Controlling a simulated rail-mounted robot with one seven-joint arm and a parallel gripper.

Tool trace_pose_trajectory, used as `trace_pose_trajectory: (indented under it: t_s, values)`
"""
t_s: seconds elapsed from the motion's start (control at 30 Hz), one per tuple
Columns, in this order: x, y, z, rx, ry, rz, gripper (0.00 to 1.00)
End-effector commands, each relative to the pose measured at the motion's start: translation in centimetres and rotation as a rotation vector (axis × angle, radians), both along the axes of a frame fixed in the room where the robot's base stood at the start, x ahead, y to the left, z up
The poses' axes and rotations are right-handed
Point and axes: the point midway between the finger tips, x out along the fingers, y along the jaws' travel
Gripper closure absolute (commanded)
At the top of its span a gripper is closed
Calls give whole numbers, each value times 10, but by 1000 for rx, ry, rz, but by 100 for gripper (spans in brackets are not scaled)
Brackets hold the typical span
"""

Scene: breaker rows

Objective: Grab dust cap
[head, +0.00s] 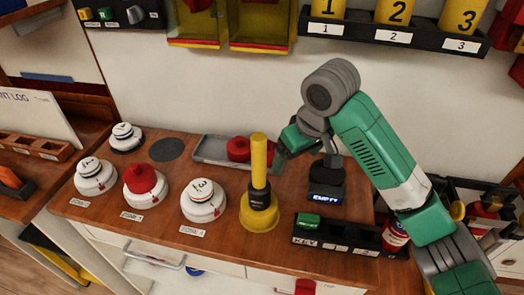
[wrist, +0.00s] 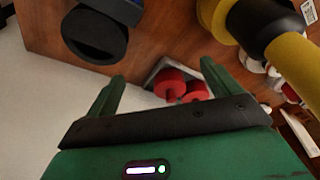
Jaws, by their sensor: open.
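Red dust caps (head: 238,149) lie in a shallow grey tray at the back of the wooden bench; my gripper partly hides the tray's right end in the head view. The wrist view shows two red caps, one (wrist: 168,84) between my fingers and one (wrist: 196,92) nearer the right finger, both beyond the fingertips. Another red cap (head: 140,179) covers the middle white round device at the front left. My gripper (head: 281,157) is open and empty above the tray's right end, and shows in the wrist view (wrist: 162,72) with its fingers apart.
A yellow post with a black collar (head: 259,185) stands close left of my gripper, and fills the upper right of the wrist view (wrist: 262,25). A dark holder marked EMPTY (head: 326,190) stands to the right. White devices (head: 203,200) line the front left. The wall is behind the tray.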

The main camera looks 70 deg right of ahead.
Motion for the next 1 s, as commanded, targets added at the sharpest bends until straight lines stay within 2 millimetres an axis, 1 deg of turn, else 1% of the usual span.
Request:
trace_pose_trajectory:
  t_s: [0.03,0.2,0.3,0.37,0.63,0.67,0.7,0.83,0.9,1.0]
  values:
    - [11,-8,0,-2,3,1,11]
    - [44,-38,1,-3,4,1,11]
    - [59,-51,1,-2,2,0,11]
    - [66,-56,0,-2,2,1,11]
    - [75,-65,0,-2,0,1,11]
    - [77,-67,-3,-1,1,2,11]
    - [78,-68,-12,0,2,1,11]
    - [83,-72,-36,-1,1,2,11]
    - [85,-73,-44,-1,1,1,11]
    - [86,-74,-49,-2,-1,2,11]
